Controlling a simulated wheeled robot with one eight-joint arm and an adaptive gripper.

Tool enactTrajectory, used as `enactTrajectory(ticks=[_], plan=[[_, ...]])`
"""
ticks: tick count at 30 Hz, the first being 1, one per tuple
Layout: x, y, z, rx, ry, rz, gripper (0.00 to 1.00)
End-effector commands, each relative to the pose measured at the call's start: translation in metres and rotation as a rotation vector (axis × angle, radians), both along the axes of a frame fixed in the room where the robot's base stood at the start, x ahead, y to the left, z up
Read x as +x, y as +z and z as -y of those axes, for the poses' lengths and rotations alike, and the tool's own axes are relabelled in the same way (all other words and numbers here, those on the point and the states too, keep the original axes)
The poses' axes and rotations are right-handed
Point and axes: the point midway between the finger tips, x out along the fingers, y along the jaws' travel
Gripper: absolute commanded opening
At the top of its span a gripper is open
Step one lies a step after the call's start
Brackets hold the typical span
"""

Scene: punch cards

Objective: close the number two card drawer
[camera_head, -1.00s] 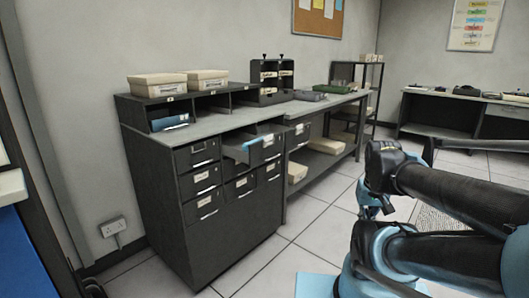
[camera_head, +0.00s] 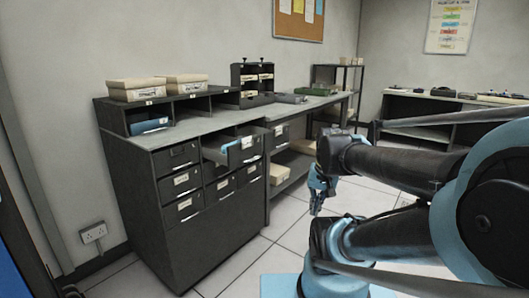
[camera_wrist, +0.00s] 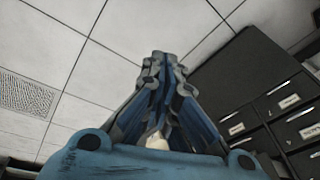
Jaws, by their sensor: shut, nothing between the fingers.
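A dark card cabinet (camera_head: 215,235) stands left of centre with several labelled drawers. One top-row drawer (camera_head: 243,150) is pulled out, with blue showing at its upper edge; its label is too small to read, so I cannot confirm its number. The other drawers look shut. My gripper (camera_head: 316,208) hangs to the right of the cabinet, apart from the open drawer, and is shut and empty. In the wrist view my gripper (camera_wrist: 163,58) has its fingers together, with the cabinet's drawer fronts (camera_wrist: 285,105) at the right.
A worktop (camera_head: 215,122) runs above the cabinet, with boxes (camera_head: 138,90) on its raised shelf. A lower shelf (camera_head: 290,168) beside the cabinet holds a box. Tiled floor is clear before the cabinet. A side table (camera_head: 420,132) stands at the back right.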

Motion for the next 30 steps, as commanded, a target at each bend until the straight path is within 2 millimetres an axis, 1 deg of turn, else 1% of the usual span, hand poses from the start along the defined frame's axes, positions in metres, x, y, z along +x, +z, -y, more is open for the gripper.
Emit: enactTrajectory(ticks=[1, 6, 8, 14, 15, 20, 24, 30], plan=[[0.014, 0.009, -0.004, 0.040, -0.072, 0.002, 0.00], [0.061, 0.035, -0.022, 0.196, -0.337, -0.007, 0.00], [0.078, 0.042, -0.028, 0.252, -0.430, -0.016, 0.00], [0.140, 0.066, -0.045, 0.440, -0.736, -0.065, 0.00], [0.153, 0.070, -0.048, 0.478, -0.797, -0.079, 0.00], [0.205, 0.083, -0.059, 0.627, -1.037, -0.149, 0.00], [0.252, 0.092, -0.065, 0.756, -1.245, -0.228, 0.00], [0.315, 0.098, -0.072, 0.925, -1.518, -0.366, 0.00]])
